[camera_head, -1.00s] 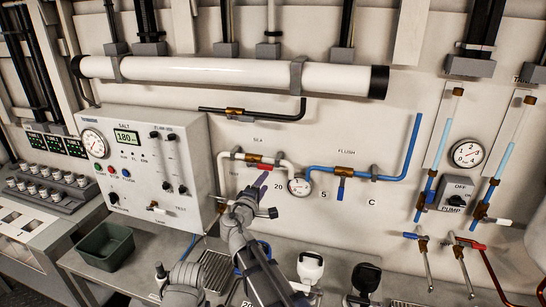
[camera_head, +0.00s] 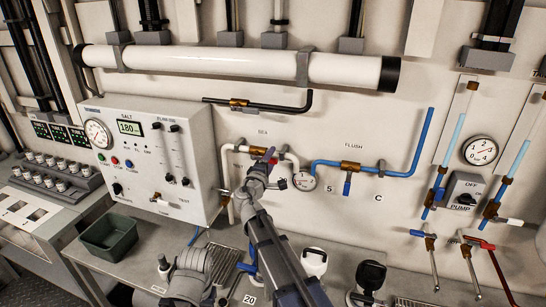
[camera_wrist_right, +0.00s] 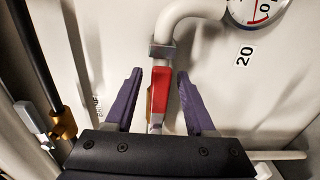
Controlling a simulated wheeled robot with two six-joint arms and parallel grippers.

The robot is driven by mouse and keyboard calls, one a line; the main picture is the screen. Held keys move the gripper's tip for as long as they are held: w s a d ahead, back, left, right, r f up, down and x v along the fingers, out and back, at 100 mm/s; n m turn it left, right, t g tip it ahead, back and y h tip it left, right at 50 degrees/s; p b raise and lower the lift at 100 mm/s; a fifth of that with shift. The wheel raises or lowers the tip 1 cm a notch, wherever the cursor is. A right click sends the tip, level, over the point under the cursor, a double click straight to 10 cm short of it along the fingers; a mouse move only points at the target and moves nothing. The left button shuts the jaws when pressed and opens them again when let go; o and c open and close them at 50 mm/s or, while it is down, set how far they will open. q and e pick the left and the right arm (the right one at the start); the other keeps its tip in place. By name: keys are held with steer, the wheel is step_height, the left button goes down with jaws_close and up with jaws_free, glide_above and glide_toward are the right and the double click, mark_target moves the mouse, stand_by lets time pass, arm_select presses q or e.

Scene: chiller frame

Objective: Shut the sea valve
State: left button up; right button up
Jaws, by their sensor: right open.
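The sea valve sits on the white pipe (camera_head: 291,158) under the SEA label; its brass body (camera_head: 256,153) shows in part in the head view. In the right wrist view its red handle (camera_wrist_right: 160,90) lies along the pipe. My right gripper (camera_wrist_right: 158,92) is open, with its purple fingers on either side of the red handle and gaps visible at both sides. In the head view my right gripper (camera_head: 269,157) covers most of the handle. My left gripper is not in view.
A round gauge (camera_head: 303,180) is close to the right of the gripper. The blue flush pipe (camera_head: 404,174) has a valve with a blue handle (camera_head: 347,186). The control box (camera_head: 150,165) is to the left. A green bin (camera_head: 109,238) stands on the bench.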

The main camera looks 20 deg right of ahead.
steer(key=shift+x, duration=1.1)
jaws_close()
stand_by(0.6)
